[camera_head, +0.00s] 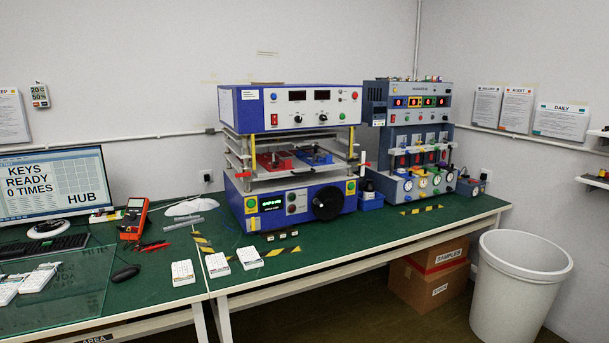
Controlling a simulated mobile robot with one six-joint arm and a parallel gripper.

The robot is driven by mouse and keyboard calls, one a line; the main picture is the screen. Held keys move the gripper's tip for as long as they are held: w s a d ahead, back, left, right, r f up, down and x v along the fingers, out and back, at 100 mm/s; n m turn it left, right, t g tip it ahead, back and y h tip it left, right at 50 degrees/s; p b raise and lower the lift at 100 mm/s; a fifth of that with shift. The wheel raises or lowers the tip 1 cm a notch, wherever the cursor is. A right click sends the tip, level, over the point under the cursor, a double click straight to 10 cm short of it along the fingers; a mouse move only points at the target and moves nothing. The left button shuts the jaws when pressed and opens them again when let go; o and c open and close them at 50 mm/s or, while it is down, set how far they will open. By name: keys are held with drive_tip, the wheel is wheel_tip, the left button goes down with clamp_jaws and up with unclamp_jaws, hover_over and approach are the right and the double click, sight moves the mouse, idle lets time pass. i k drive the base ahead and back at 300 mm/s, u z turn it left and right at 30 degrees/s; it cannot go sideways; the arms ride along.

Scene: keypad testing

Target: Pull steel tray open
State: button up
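A blue and white test machine (292,107) stands on the green bench. Between its upper and lower housings are stacked steel plates on yellow posts. What looks like the steel tray (297,178) is the flat metal layer just above the lower housing, within the machine's outline. A red fixture (274,161) and a blue fixture (314,155) sit above it. I cannot tell from here exactly which plate slides. A black round handwheel (327,203) is on the lower front panel. My gripper and arm are not in view.
Three white keypads (216,265) and striped yellow-black tape lie in front of the machine. A multimeter (133,218), mouse and monitor (52,186) are to the left. A second machine (409,130) stands right.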

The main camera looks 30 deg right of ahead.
sight(302, 167)
drive_tip(key=z, duration=0.05)
drive_tip(key=i, duration=1)
drive_tip(key=u, duration=0.05)
